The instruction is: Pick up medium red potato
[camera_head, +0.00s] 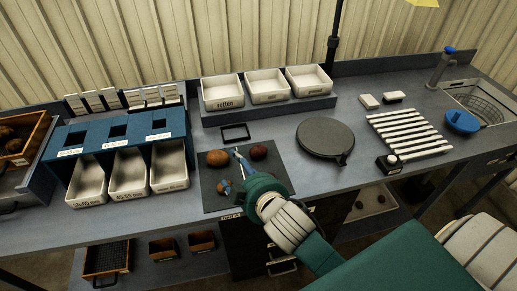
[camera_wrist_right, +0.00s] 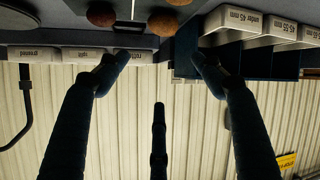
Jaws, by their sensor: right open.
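A dark red potato (camera_head: 258,151) lies on the right of the dark mat (camera_head: 213,205); it shows at the top left of the wrist view (camera_wrist_right: 101,14). A larger orange-brown potato (camera_head: 217,158) lies on the mat's left; it is also in the wrist view (camera_wrist_right: 163,24). A third, small potato (camera_head: 224,187) is partly hidden by my right gripper's finger. My right gripper (camera_head: 231,169) is open and empty over the mat, its fingers spread; they also show in the wrist view (camera_wrist_right: 158,62). Whether it touches any potato cannot be told. My left gripper is out of view.
A blue sizing rack with white bins (camera_head: 128,172) stands left of the mat. White trays (camera_head: 268,87) line the back. A round dark plate (camera_head: 326,137) lies to the right, with white rods (camera_head: 410,133) beyond it. A sink (camera_head: 485,101) is far right.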

